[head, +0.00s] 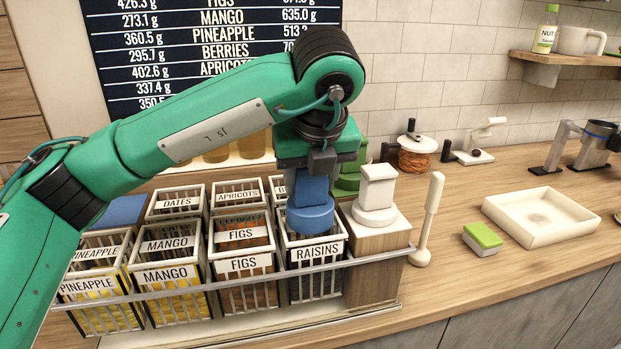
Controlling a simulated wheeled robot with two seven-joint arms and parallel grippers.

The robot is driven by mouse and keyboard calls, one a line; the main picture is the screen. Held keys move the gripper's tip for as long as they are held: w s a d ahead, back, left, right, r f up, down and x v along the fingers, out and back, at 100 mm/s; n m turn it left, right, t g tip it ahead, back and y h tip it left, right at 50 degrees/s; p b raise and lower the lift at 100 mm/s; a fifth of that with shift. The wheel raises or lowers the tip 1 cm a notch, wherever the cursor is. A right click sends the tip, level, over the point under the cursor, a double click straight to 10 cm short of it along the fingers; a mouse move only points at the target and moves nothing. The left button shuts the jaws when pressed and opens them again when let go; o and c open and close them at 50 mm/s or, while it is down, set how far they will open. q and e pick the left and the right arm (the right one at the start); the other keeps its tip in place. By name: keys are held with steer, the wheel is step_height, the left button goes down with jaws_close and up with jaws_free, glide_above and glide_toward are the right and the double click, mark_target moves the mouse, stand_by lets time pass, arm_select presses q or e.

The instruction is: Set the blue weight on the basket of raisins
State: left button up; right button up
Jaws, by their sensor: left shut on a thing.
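The blue weight (310,217) has a round base and a blocky upper part. My left gripper (309,176) is shut on its upper part, pointing down. The weight is upright over the basket of raisins (318,254), a white basket with a RAISINS label at the right end of the front row. The weight overlaps the basket's opening in the head view. I cannot tell whether it touches the basket or its contents. My right gripper is not in view.
A white weight (375,190) stands on a wooden block (378,240) just right of the raisins. Baskets of figs (243,264) and mango (165,273) stand to the left. A metal rail (220,287) runs along the front. A pale tray (541,217) and a green-topped sponge (483,237) lie right.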

arm_select(q)
steer(key=shift+s+a, duration=0.15)
steer(key=shift+f+b, duration=0.15)
steer(key=shift+b, duration=0.15)
